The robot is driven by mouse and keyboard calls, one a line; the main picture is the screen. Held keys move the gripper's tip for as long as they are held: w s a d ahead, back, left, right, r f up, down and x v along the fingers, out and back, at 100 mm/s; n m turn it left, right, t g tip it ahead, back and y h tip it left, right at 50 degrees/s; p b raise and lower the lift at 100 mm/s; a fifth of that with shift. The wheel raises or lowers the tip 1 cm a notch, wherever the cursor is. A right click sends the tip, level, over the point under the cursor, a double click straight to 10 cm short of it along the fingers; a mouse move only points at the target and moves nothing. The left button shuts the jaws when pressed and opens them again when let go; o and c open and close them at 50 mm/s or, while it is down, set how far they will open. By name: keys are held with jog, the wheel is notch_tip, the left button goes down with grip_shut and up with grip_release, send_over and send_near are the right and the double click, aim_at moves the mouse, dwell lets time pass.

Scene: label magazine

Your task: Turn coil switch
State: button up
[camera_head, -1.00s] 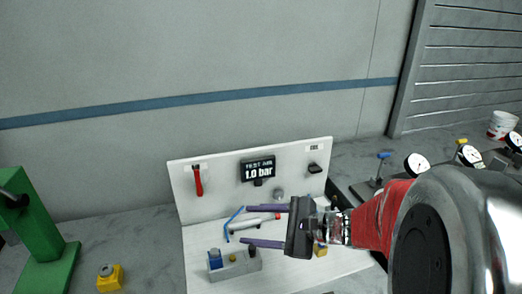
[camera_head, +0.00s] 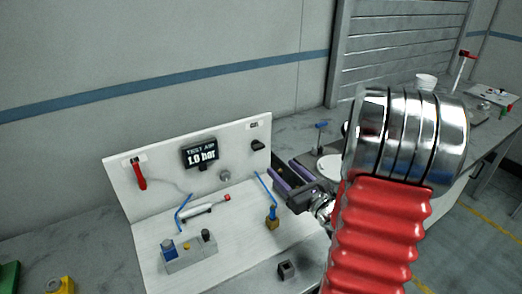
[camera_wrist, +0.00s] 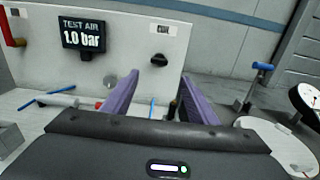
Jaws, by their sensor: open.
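The coil switch is a black knob (camera_head: 258,145) at the upper right of the white upright panel (camera_head: 222,150), below a small label. It also shows in the wrist view (camera_wrist: 159,60). My gripper (camera_head: 281,168) has two purple fingers, spread apart with nothing between them. In the head view it is at the panel's right edge, lower right of the knob. In the wrist view the knob appears above and between the fingertips (camera_wrist: 159,78), apart from them. The knob's exact angle is too small to read.
The display (camera_head: 199,154) reads 1.0 bar. A red handle (camera_head: 139,174) hangs at the panel's left. A blue-topped stand (camera_wrist: 262,67) is right.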

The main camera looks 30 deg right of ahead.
aim_at(260, 148)
jog(key=w, duration=1.3)
jog(key=shift+w+d, duration=0.35)
jog(key=shift+w, duration=0.05)
jog(key=shift+c, duration=0.3)
